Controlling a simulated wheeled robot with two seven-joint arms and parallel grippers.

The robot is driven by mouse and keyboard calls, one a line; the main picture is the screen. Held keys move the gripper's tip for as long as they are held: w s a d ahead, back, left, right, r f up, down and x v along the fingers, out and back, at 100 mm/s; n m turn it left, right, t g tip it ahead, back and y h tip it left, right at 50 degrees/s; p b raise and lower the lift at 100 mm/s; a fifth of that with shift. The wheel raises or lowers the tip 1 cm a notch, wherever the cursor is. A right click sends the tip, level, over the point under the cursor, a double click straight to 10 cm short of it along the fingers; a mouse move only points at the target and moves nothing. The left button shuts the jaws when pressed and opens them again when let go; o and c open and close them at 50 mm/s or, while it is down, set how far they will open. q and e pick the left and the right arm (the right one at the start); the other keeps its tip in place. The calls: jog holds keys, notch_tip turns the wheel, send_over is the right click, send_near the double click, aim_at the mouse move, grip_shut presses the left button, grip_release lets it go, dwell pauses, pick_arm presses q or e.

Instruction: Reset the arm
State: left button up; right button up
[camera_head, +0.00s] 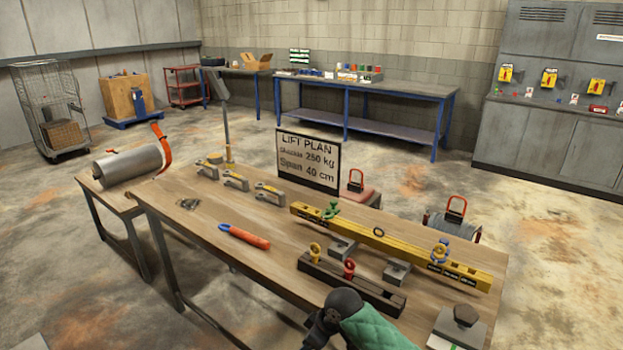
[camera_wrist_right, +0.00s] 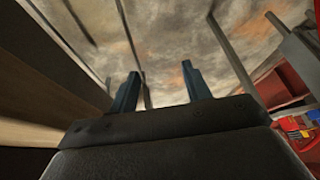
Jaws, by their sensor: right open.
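My right gripper (camera_wrist_right: 160,69) shows in the right wrist view with its two blue fingers apart. Nothing is between them, and stained concrete floor lies beyond. A green and black part of one of my arms enters the head view at the bottom, in front of the table's near edge. I cannot tell its fingertips there. My left gripper is not in view.
The wooden table (camera_head: 200,235) holds a yellow beam (camera_head: 385,242), a dark slotted block (camera_head: 335,282), an orange-and-blue tool (camera_head: 244,236), several shackles and a lift plan sign (camera_head: 308,160). A side stand (camera_head: 115,200) carries a metal cylinder (camera_head: 128,165). Open floor lies behind.

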jog(key=s+d+f+m, duration=0.2)
jog(key=s+f, duration=0.2)
jog(key=f, duration=0.3)
jog(key=s+d+f+m+h, duration=0.1)
jog(key=s+d+f+m, duration=0.1)
jog(key=s+f, duration=0.35)
jog(key=s+d+f+m, duration=0.2)
jog(key=f, duration=0.7)
jog(key=s+d+f+m+h, duration=0.1)
jog(key=s+d+f, duration=0.5)
jog(key=s, duration=0.6)
jog(key=s+d+f+m+h, duration=0.2)
jog(key=s+d+f, duration=0.3)
jog(key=s+f, duration=0.5)
jog(key=shift+s+d+f+m+g, duration=0.3)
jog(key=shift+s+d+f+m, duration=0.1)
jog(key=shift+s+m, duration=0.45)
